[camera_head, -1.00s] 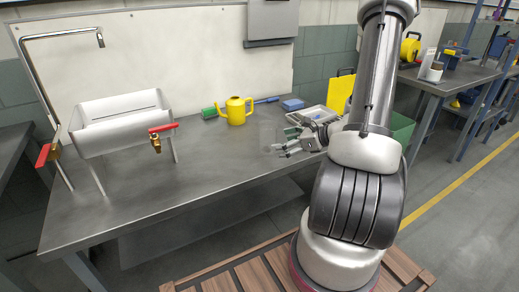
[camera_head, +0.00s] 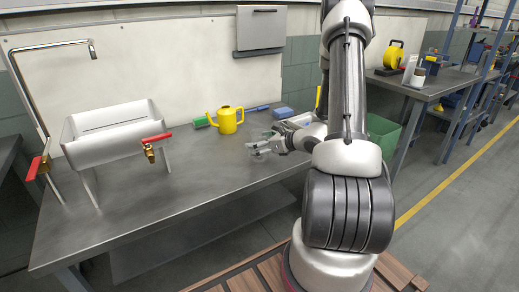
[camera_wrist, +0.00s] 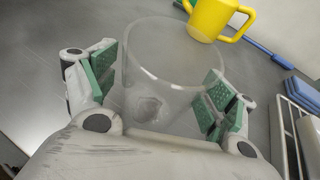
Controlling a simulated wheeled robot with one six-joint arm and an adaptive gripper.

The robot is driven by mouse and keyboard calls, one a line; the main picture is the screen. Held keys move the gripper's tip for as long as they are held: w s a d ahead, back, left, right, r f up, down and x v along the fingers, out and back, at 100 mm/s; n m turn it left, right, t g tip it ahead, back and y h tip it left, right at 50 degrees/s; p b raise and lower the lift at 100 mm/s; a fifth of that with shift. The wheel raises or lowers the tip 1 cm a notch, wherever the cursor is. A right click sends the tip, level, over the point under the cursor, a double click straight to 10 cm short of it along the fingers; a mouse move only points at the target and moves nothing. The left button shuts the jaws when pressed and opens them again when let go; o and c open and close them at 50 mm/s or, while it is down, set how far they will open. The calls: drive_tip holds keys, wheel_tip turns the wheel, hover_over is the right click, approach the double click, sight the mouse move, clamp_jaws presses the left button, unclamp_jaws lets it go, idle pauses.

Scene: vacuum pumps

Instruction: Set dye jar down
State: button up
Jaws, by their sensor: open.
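The dye jar (camera_wrist: 172,62) is a clear, see-through glass jar standing upright on the grey metal table in the wrist view. It looks empty apart from a pale patch near its bottom. My gripper (camera_wrist: 163,84) is open, with its green-padded fingers on either side of the jar. A small gap shows beside the left pads; I cannot tell whether the right pads touch the glass. In the head view my gripper (camera_head: 262,147) is low over the table, and the jar is too faint there to make out clearly.
A yellow watering can (camera_head: 227,120) stands just behind the jar. A blue-handled brush (camera_wrist: 262,48), blue box (camera_wrist: 303,94) and pale tray (camera_wrist: 284,145) lie to the right. A metal sink (camera_head: 118,138) with red-handled taps is at left. The table's front middle is clear.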

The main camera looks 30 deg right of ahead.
drive_tip(key=c, duration=1.2)
drive_tip(key=shift+r, duration=0.1)
wheel_tip(320, 180, up, 10)
drive_tip(key=shift+a, duration=0.15)
